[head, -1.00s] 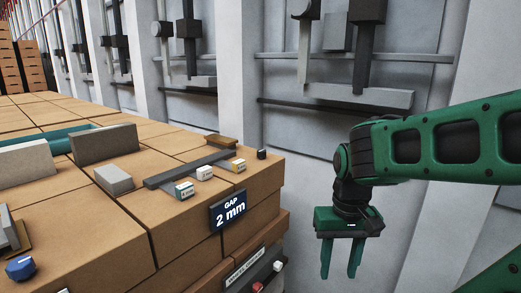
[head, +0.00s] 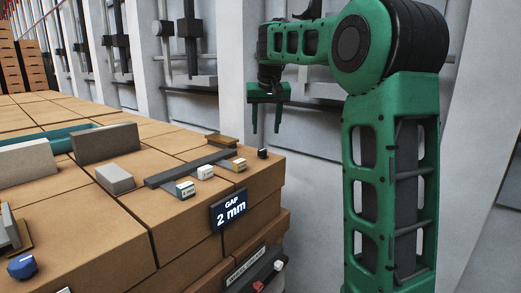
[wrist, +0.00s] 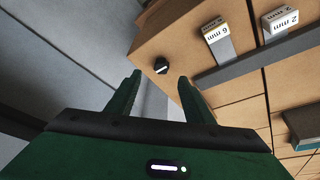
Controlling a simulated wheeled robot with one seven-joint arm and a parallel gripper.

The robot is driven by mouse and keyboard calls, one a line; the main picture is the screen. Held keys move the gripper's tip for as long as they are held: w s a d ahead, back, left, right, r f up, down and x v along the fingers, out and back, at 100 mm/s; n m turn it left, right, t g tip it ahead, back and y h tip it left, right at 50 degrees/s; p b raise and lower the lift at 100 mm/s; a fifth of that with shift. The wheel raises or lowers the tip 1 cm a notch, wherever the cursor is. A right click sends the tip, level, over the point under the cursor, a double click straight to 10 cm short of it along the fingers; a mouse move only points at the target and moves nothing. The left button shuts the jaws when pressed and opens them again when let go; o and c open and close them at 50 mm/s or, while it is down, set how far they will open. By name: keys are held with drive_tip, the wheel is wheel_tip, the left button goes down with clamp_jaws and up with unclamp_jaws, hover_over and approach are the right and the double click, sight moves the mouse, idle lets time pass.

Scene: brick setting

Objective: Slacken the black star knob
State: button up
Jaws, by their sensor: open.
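The black knob (head: 262,153) stands at the right corner of the brick block's top. In the wrist view the black knob (wrist: 161,66) shows a white mark on its top, just beyond the gap between the fingertips. My gripper (head: 266,130) points down with its fingers apart and empty, and in the head view it appears above the knob, not touching it. In the wrist view both fingers of my gripper (wrist: 160,76) are spread. A display panel (head: 229,209) on the block's front reads "GAP 2 mm".
A dark bar (head: 190,168) lies near the knob, with a 6 mm block (wrist: 214,30) and a 2 mm block (wrist: 280,18) beside it. A blue knob (head: 21,267) sits at lower left. A grey wall with rails stands behind.

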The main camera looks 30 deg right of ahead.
sight(262, 150)
drive_tip(key=x, duration=0.5)
drive_tip(key=w+x, duration=0.1)
drive_tip(key=x, duration=0.4)
drive_tip(key=shift+w+f, duration=0.1)
drive_tip(key=shift+w, duration=0.15)
drive_tip(key=c, duration=1)
drive_tip(key=shift+c, duration=0.2)
